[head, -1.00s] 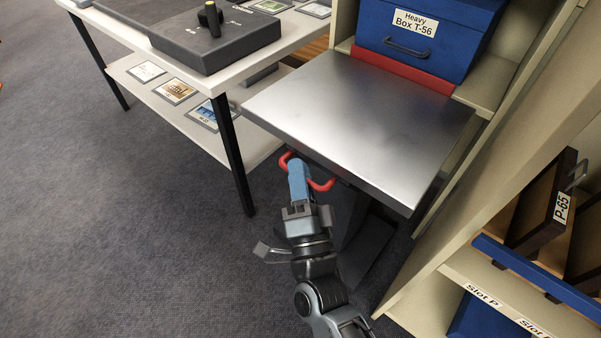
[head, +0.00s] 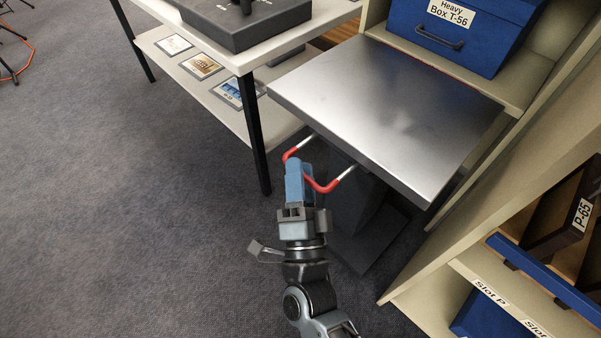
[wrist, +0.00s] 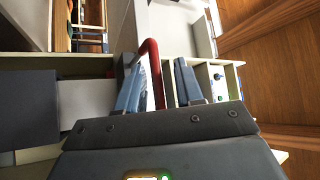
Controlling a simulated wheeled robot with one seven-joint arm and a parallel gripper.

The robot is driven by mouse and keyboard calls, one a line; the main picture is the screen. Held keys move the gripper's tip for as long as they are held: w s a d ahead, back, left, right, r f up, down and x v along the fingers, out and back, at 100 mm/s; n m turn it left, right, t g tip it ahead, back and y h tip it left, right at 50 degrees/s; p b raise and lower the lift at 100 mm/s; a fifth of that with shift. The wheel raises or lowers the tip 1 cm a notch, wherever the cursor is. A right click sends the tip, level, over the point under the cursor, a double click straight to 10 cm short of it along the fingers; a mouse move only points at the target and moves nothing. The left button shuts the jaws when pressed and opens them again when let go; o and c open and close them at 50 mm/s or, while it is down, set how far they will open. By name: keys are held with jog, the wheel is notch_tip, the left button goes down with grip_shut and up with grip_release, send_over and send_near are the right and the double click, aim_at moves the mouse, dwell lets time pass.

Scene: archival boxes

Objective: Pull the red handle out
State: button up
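The red handle (head: 324,187) is a U-shaped bar on two silver rods, standing out from under the front edge of the metal platform (head: 390,110). Much of both rods shows. My gripper (head: 296,168) is at the handle's cross bar, and its blue fingers hide part of it in the head view. In the wrist view the red bar (wrist: 156,75) runs between the two fingers of my gripper (wrist: 160,80). The fingers stand apart, with a visible gap beside the bar, so it looks open around the handle. Contact with a finger cannot be told.
A white table (head: 267,57) with a black leg stands at the left of the platform. A blue box (head: 470,30) labelled Heavy Box T-56 sits on the shelf behind. A beige shelf (head: 423,270) with slots is at the right. The carpet (head: 130,220) at the left is clear.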

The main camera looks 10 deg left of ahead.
jog(key=v, duration=0.7)
jog(key=shift+s+f+p, duration=0.15)
jog(key=shift+s+p, duration=0.2)
jog(key=shift+p, duration=0.1)
jog(key=shift+d, duration=0.2)
